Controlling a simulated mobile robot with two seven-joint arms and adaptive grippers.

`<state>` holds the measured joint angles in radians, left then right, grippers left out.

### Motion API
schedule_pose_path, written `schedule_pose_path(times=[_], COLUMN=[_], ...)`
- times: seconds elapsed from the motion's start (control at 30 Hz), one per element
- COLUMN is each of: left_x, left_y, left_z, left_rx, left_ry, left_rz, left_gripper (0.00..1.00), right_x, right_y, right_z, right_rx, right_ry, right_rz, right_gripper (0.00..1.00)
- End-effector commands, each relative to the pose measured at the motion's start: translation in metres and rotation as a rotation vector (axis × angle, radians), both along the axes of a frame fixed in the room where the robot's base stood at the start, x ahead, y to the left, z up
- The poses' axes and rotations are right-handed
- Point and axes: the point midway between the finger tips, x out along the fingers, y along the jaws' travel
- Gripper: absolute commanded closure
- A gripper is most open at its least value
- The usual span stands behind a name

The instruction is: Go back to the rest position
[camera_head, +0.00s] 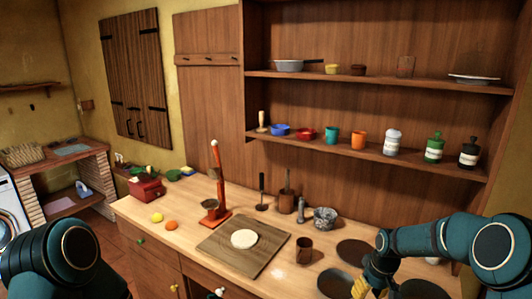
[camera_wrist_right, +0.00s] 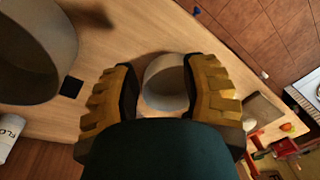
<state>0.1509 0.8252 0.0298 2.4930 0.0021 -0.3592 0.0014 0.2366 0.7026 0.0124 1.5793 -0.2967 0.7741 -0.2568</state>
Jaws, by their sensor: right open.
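My right arm comes in from the right of the head view. Its yellow-fingered gripper (camera_head: 372,288) is low over the counter's front right, partly cut off by the bottom edge. In the right wrist view the gripper (camera_wrist_right: 160,88) is open, its two ridged fingers apart. A pale round cup-like object (camera_wrist_right: 166,84) shows between and beyond the fingertips; I cannot tell whether they touch it. My left arm shows only as dark teal links at the lower left of the head view; its gripper is out of view.
The wooden counter (camera_head: 190,205) holds a board (camera_head: 262,262) with a round of dough (camera_head: 244,239), a red press (camera_head: 215,190), a brown cup (camera_head: 304,250) and a stone mortar (camera_head: 325,217). Dark round plates lie by my right gripper. Shelves (camera_head: 400,158) with bowls and bottles stand behind.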

Motion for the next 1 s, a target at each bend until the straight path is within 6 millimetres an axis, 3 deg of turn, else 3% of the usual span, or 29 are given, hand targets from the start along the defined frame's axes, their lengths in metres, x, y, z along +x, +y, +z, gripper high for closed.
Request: schedule_pose_path(times=[0.03, 0.2, 0.3, 0.43, 0.6, 0.7, 1.0], left_x=[-0.001, -0.002, -0.003, -0.004, -0.005, -0.005, -0.005], left_y=[0.0, -0.001, -0.002, -0.002, -0.003, -0.003, -0.004], left_z=[-0.011, -0.036, -0.052, -0.071, -0.086, -0.09, -0.09], left_rx=[0.001, 0.003, 0.005, 0.007, 0.009, 0.009, 0.009], left_ry=[0.001, 0.005, 0.009, 0.011, 0.014, 0.013, 0.013], left_rz=[0.0, -0.001, -0.002, -0.003, -0.004, -0.005, -0.005], left_gripper=[0.53, 0.53, 0.53, 0.53, 0.53, 0.53, 0.53], right_x=[-0.011, -0.06, -0.101, -0.16, -0.218, -0.236, -0.242], right_y=[0.02, 0.089, 0.127, 0.164, 0.185, 0.188, 0.189], right_z=[-0.029, -0.108, -0.15, -0.189, -0.212, -0.215, -0.215], right_rx=[0.029, 0.134, 0.186, 0.23, 0.243, 0.243, 0.241], right_ry=[0.001, -0.016, -0.019, -0.016, -0.016, -0.018, -0.022], right_rz=[-0.006, -0.076, -0.14, -0.237, -0.336, -0.365, -0.38], right_gripper=[0.55, 0.55, 0.55, 0.55, 0.55, 0.55, 0.55])
